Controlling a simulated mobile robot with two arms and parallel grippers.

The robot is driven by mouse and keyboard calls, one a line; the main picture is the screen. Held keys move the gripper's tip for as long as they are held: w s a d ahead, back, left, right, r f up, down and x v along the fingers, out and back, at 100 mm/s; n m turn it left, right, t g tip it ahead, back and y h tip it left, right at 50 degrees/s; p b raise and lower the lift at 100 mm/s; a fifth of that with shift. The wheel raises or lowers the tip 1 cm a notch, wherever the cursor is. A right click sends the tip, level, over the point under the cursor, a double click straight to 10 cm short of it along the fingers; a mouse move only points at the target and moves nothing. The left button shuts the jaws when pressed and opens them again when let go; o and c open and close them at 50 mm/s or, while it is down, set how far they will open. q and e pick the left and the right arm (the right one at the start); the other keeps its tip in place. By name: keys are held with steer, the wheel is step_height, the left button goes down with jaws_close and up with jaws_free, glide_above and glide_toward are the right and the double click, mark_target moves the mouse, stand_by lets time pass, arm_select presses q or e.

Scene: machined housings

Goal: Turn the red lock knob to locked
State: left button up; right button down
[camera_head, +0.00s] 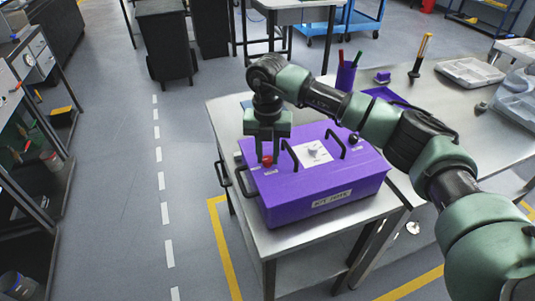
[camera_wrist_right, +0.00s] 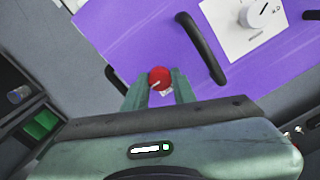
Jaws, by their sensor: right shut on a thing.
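A purple housing (camera_head: 320,185) sits on a metal cart top and carries a label on its front. The red lock knob (camera_head: 267,160) is near the left end of its top face. My right gripper (camera_head: 267,158) points down from above and is shut on the knob. In the right wrist view the red knob (camera_wrist_right: 159,78) shows between the two green fingertips (camera_wrist_right: 158,84), with a light line across its top. A white plate with a round dial (camera_head: 313,153) lies to the right of the knob. My left gripper is in neither view.
Black handles (camera_head: 289,156) stand up from the housing on both sides of the dial plate; one is close to the right gripper. A dark knob (camera_head: 354,139) is at the top right. A bench with trays (camera_head: 470,72) and a purple pen cup (camera_head: 346,77) lies behind.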

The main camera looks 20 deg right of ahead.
mark_target(268, 159)
steer(key=c, duration=1.1)
jaws_free()
steer(key=shift+d+f, duration=0.1)
steer(key=shift+c, duration=0.2)
step_height(268, 159, up, 8)
steer(key=shift+f+b, duration=0.1)
steer(key=shift+b, duration=0.85)
steer(key=shift+f, duration=0.1)
